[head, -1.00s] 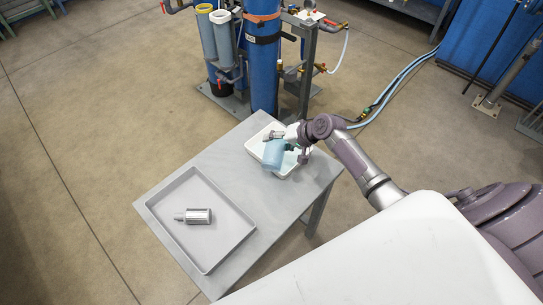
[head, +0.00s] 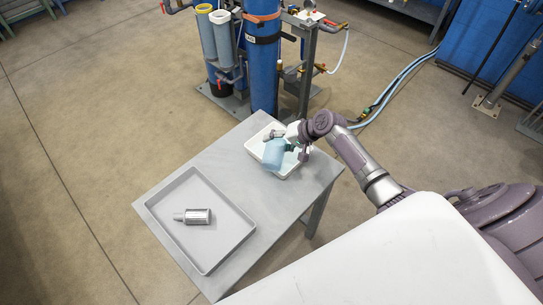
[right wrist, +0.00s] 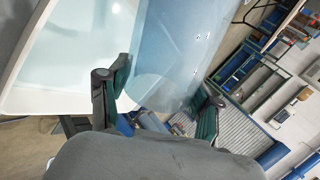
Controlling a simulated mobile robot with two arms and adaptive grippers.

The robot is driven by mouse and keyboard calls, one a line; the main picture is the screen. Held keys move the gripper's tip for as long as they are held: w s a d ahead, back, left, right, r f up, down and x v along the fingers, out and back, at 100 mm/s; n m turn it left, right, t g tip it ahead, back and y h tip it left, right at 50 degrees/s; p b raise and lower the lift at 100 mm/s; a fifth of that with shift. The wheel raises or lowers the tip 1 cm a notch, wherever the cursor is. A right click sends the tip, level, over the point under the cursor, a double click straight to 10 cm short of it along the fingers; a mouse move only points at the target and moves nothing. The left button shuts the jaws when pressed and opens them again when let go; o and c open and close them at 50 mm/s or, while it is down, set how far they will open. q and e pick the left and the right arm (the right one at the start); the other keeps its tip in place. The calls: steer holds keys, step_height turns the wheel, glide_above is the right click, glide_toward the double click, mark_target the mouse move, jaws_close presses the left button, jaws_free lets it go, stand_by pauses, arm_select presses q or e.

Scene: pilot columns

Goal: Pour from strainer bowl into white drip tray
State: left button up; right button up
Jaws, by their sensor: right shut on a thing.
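The strainer bowl is a light blue, see-through vessel (head: 273,153), tilted on its side over the white drip tray (head: 252,147). My right gripper (head: 291,144) is shut on the bowl and holds it from the right. In the right wrist view the bowl's blue wall (right wrist: 182,45) lies between the dark green finger pads. The white drip tray (right wrist: 25,92) shows to its left there, with a pale aqua, shiny surface inside that looks like liquid. The bowl hides part of the tray in the head view. My left gripper does not show.
The grey table (head: 222,160) also bears a shallow grey tray (head: 228,248) with a silver cylinder (head: 195,216) lying in it. Blue filter columns (head: 263,70) and pipework stand behind the table. Blue hoses (head: 400,80) run over the floor at the right.

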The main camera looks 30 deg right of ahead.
stand_by(0.3)
steer(key=r+p, duration=0.1)
steer(key=r+t+p, duration=0.1)
steer(key=n+h+p, duration=0.1)
steer(key=shift+s+a+r+p, duration=0.25)
steer(key=shift+a+r+p, duration=0.05)
steer(key=shift+r+p, duration=0.1)
steer(key=shift+s+r+t, duration=0.1)
steer(key=shift+r+t, duration=0.1)
steer(key=shift+t, duration=0.2)
steer(key=shift+f, duration=0.1)
steer(key=shift+h, duration=0.3)
